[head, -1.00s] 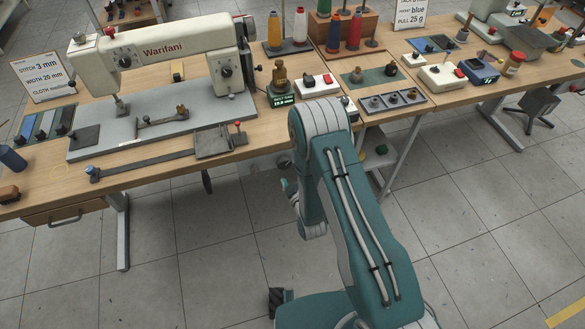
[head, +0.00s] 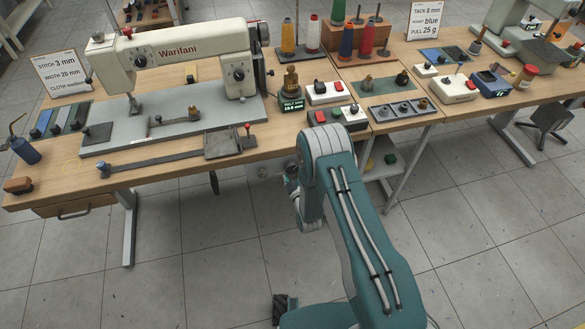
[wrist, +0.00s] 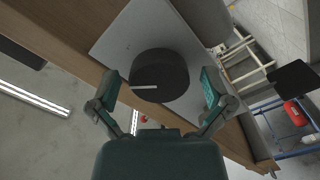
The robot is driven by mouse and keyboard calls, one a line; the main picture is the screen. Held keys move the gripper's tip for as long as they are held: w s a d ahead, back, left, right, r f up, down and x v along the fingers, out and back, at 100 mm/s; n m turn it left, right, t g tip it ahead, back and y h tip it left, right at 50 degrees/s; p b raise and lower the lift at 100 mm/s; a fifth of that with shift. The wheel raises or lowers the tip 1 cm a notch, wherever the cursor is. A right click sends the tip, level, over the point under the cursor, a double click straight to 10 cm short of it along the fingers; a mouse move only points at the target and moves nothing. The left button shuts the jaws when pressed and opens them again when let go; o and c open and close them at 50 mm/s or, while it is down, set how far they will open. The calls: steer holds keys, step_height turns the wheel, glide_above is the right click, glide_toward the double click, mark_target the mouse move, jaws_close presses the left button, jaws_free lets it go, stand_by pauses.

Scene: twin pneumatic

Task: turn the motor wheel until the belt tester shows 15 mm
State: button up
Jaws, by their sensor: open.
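In the wrist view, the motor wheel (wrist: 165,68) is a dark round drum with a white mark on its near edge. It sits in front of a pale grey plate (wrist: 113,48) below the tabletop. My gripper (wrist: 160,86) is open, with one finger on each side of the wheel; I cannot tell whether either touches it. In the head view, my arm hides most of the gripper, and the wheel cannot be made out. The belt tester (head: 291,104) stands on the table right of the sewing machine, its green display lit; its digits are too small to read surely.
The white sewing machine (head: 172,52) stands on the wooden table (head: 60,178). A table leg (head: 126,228) stands at left. The tiled floor in front is clear.

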steer(key=shift+w+a, duration=0.15)
steer(key=shift+w, duration=0.2)
steer(key=c, duration=1.1)
steer(key=shift+o, duration=0.2)
